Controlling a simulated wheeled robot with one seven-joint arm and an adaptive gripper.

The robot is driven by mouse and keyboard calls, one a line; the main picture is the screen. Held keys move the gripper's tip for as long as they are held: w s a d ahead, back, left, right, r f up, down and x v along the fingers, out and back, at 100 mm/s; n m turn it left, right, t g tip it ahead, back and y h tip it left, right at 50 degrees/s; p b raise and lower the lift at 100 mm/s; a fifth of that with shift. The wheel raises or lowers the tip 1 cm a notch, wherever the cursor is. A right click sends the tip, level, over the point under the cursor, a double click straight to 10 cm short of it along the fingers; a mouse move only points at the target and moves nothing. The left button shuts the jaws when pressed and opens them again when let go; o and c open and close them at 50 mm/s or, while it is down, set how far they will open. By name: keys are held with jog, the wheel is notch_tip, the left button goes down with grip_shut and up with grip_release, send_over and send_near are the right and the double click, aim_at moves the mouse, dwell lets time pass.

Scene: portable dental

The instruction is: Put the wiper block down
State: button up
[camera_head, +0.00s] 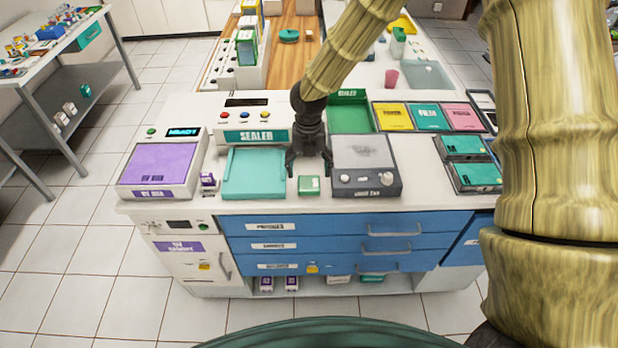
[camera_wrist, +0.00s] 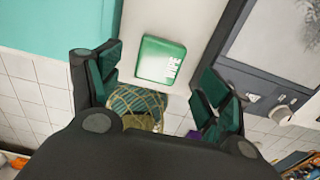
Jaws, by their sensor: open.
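The wiper block is a small green block (camera_head: 309,186) marked "WIPE" in the wrist view (camera_wrist: 160,60). It lies on the white counter top near the front edge, between the teal sealer tray (camera_head: 255,178) and the grey machine (camera_head: 364,168). My gripper (camera_head: 309,168) is open above and just behind the block in the head view. In the wrist view, my two fingers (camera_wrist: 160,88) are spread wide, with the block beyond them and nothing held between them. The block appears to rest flat on the counter, apart from both fingers.
The sealer (camera_head: 252,135) stands behind the teal tray. A purple-topped UV machine (camera_head: 160,165) and a small purple box (camera_head: 207,181) are at the left. A green bin (camera_head: 351,116) and coloured packs (camera_head: 435,116) are at the right. Blue drawers (camera_head: 340,240) lie below the counter edge.

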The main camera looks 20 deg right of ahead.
aim_at(309, 181)
jog(key=shift+r+b, duration=0.55)
jog(key=shift+r, duration=2.15)
